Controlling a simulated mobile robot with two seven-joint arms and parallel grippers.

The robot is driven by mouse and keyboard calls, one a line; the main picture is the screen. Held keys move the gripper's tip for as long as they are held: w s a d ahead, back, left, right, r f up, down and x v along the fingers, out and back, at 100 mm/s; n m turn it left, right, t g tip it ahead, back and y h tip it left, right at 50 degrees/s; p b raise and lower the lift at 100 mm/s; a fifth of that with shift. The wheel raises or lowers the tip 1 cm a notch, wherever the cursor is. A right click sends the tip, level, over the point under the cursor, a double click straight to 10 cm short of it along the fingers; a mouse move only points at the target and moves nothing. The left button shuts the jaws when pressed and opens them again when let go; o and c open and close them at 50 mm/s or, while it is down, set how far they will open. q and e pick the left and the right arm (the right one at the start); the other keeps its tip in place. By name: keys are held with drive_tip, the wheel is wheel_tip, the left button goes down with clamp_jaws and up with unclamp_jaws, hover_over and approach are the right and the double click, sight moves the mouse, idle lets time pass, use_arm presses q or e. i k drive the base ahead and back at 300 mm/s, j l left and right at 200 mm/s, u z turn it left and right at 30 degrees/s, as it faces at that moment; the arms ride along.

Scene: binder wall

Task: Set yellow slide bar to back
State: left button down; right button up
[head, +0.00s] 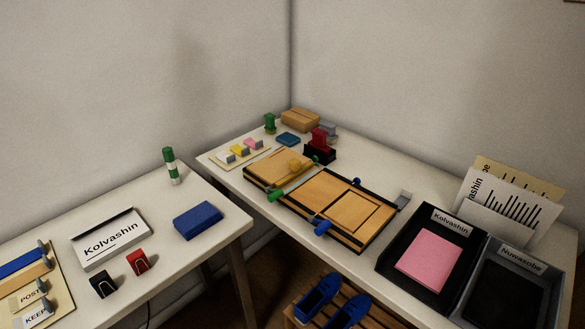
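A yellow piece (299,166) sits on the far part of a wooden board device (345,205) on the right table, close to a pale strip and a green knob (275,195). A smaller yellow block (239,150) stands on a cream plate (228,163) at the far left of the same table, between grey and pink blocks. I cannot tell which of the two is the yellow slide bar, or its exact setting. Neither of my grippers is in view.
Black tray (388,266) and grey tray (553,312) stand at the right front, papers behind them. A red and black device (320,146) stands behind the board. The left table holds a nameplate (110,240), clips and a blue block (198,220). A gap separates the tables.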

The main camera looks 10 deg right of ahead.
sight(294, 165)
drive_tip(key=i+u, duration=0.15)
drive_tip(key=u, duration=0.2)
drive_tip(key=i+l+u, duration=0.15)
drive_tip(key=u, duration=0.2)
drive_tip(key=i+l+u, duration=0.1)
drive_tip(key=u, duration=0.25)
drive_tip(key=i, duration=0.15)
drive_tip(key=k+l+u, duration=0.15)
drive_tip(key=i+j, duration=0.05)
